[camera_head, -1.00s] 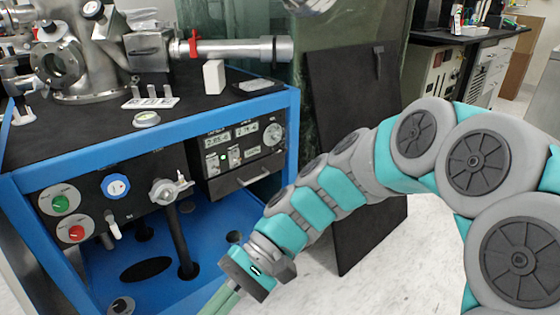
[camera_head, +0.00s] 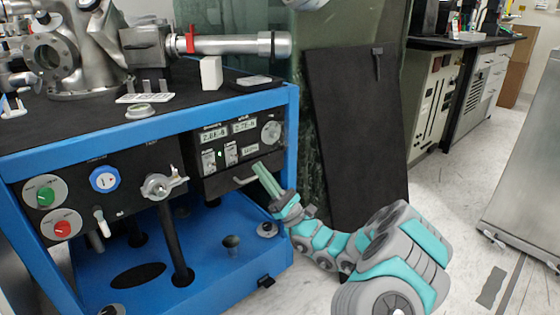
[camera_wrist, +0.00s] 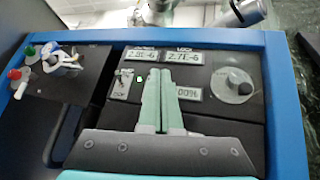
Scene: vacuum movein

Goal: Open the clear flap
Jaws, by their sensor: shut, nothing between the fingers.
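The display panel (camera_head: 228,150) sits in the right part of the blue cart's front. It also shows in the wrist view (camera_wrist: 215,65). A bar handle (camera_head: 243,181) runs along its lower edge. The clear flap itself is hard to make out against the panel. My gripper (camera_head: 259,167) has its two pale green fingers together and empty, with the tips over the lower part of the panel, close to the handle. The fingers hide part of the panel.
The blue cart (camera_head: 200,110) carries metal vacuum parts on top. A valve handle (camera_head: 160,186), green knob (camera_head: 45,195) and red knob (camera_head: 62,229) lie left of the panel. A dark board (camera_head: 355,130) leans to the right. Bare floor (camera_head: 445,215) lies at right.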

